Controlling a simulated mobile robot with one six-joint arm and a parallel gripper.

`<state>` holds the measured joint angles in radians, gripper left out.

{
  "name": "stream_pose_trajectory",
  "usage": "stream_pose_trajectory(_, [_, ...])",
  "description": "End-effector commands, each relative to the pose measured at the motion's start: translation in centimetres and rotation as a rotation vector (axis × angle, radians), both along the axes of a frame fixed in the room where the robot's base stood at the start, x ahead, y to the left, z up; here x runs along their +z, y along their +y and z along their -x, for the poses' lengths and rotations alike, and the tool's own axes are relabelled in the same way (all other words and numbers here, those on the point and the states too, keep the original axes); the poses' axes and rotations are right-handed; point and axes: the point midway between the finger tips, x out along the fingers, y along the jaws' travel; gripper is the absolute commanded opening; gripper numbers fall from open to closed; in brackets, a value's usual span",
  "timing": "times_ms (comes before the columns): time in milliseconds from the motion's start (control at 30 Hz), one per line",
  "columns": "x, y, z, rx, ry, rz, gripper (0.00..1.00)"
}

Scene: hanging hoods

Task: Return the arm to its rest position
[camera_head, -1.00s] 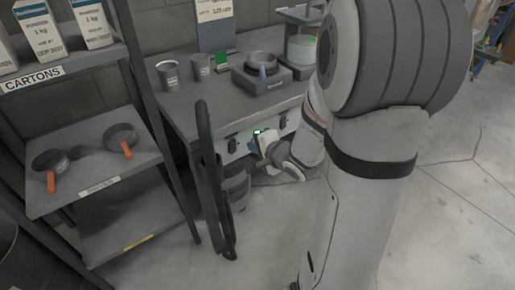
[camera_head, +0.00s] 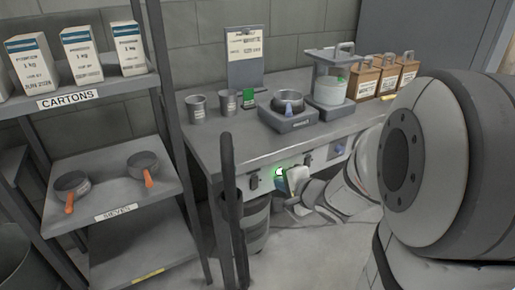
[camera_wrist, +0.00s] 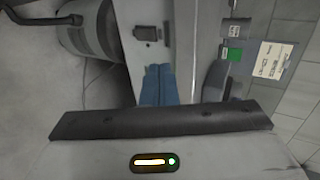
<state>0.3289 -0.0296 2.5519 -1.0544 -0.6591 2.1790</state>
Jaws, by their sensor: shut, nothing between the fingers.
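My arm (camera_head: 450,150) fills the right side of the head view, with its lower part reaching left to the front of the workbench. My gripper (camera_head: 287,182) is low in front of the bench's front panel, below the bench top. In the wrist view, the blue fingers of my gripper (camera_wrist: 160,84) are together, with nothing between them. I cannot tell how far the fingertips are from the panel.
The workbench (camera_head: 235,147) carries two metal cups, a scale (camera_head: 288,119) with a pan, a glass-sided unit (camera_head: 330,85) and several brown boxes. A dark upright post (camera_head: 231,205) stands left of my gripper. A shelf rack (camera_head: 120,195) with two orange-handled sieves is at left. A bin (camera_head: 257,222) sits below the bench.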

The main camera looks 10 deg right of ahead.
Motion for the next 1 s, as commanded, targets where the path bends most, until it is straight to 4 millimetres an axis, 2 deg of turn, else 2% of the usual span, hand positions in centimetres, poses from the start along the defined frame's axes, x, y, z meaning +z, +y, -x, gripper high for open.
stream_pose_trajectory(67, [0.4, -0.1, 0.0, -0.002, -0.002, 0.018, 0.0])
stream_pose_trajectory(167, [2.0, -0.7, -0.1, -0.012, -0.009, 0.108, 0.0])
stream_pose_trajectory(333, [6.8, -2.8, 0.7, -0.027, 0.026, 0.422, 0.0])
stream_pose_trajectory(467, [10.2, -4.0, 2.5, 0.01, 0.121, 0.666, 0.0])
stream_pose_trajectory(667, [14.9, -3.8, 7.0, 0.202, 0.318, 0.926, 0.0])
stream_pose_trajectory(800, [18.0, -2.1, 11.0, 0.44, 0.438, 1.022, 0.0])
stream_pose_trajectory(1000, [21.2, 1.2, 16.1, 0.805, 0.503, 1.052, 0.0])
